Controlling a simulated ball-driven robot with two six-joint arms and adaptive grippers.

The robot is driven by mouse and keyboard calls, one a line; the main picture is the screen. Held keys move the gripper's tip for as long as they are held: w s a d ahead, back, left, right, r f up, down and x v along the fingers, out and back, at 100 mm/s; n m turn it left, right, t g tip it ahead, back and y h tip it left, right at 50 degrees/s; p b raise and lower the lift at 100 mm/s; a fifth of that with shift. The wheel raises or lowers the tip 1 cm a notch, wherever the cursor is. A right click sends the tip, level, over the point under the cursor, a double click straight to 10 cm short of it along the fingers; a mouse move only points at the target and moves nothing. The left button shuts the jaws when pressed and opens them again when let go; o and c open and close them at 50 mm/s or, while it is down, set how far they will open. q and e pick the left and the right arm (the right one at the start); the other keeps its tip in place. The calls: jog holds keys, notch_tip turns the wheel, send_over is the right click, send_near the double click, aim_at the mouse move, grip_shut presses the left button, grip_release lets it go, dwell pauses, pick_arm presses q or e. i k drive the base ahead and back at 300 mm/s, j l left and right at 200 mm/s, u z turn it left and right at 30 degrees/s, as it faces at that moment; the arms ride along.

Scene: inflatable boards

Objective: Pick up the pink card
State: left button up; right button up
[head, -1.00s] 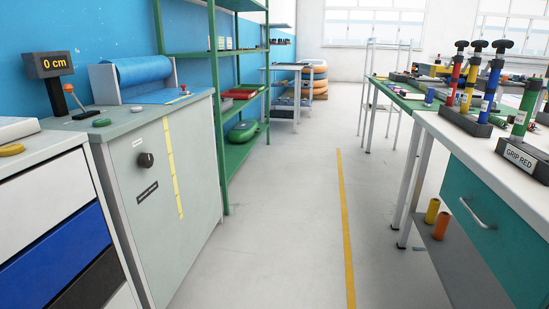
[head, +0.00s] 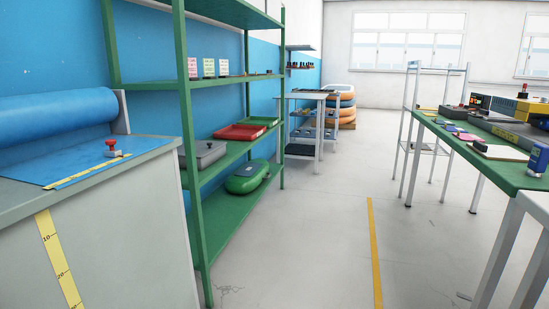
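A small flat pink card (head: 467,137) appears to lie on the green-topped table (head: 512,180) at the right of the head view. It is small at this distance, and other small flat coloured pieces lie just beyond it. Several upright pale cards with coloured print (head: 209,68) also stand on the green shelf rack at the left; their print is too small to read. Neither of my grippers is in view.
The green rack (head: 192,140) and a grey cabinet with a blue roll (head: 55,120) stand on the left. A white wire rack (head: 410,110) stands beyond the green-topped table. The floor between, with a yellow line (head: 373,240), is clear.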

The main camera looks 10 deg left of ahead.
aim_at(192, 62)
jog(key=i+l+u, duration=0.15)
jog(key=i+u, duration=0.2)
jog(key=i, duration=0.9)
